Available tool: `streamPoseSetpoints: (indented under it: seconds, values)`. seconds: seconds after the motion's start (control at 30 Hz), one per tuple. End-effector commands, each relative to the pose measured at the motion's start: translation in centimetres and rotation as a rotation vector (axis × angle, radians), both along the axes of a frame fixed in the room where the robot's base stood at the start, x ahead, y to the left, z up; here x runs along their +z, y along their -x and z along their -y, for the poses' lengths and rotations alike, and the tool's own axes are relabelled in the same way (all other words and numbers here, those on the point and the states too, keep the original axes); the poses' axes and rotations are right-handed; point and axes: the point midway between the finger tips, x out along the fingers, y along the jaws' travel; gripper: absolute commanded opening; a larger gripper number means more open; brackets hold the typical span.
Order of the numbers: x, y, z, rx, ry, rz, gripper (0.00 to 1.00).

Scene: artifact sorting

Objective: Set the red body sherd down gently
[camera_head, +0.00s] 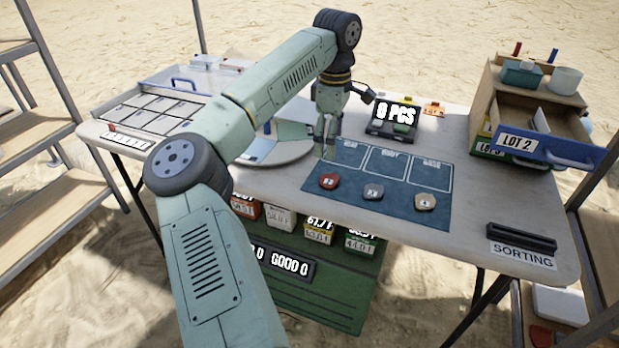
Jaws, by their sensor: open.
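The red sherd (329,181) lies flat on the blue sorting mat (399,205), at the left of a row of three. A grey sherd (373,191) lies in the middle of the row and a tan sherd (425,201) at the right. My gripper (328,150) points down just behind and above the red sherd, near the mat's left back edge. It is open and I see nothing in it. The gap between its fingers is small and hard to make out at this size.
A wooden cabinet with an open blue "LOT 2" drawer (545,148) is at the right. A compartment tray (157,112) is at the left. A black slotted block (521,237) sits near the front right. Bare tabletop (460,150) lies right of the mat.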

Motion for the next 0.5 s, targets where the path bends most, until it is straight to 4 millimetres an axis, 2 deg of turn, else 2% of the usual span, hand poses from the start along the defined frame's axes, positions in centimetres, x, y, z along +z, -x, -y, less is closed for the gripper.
streamPoseSetpoints:
  seconds: [0.23,0.5]
  values:
    - [-3.8,0.0,-0.2,0.001,-0.003,-0.006,0.72]
    - [-6.1,0.0,-0.1,0.001,-0.002,-0.006,0.72]
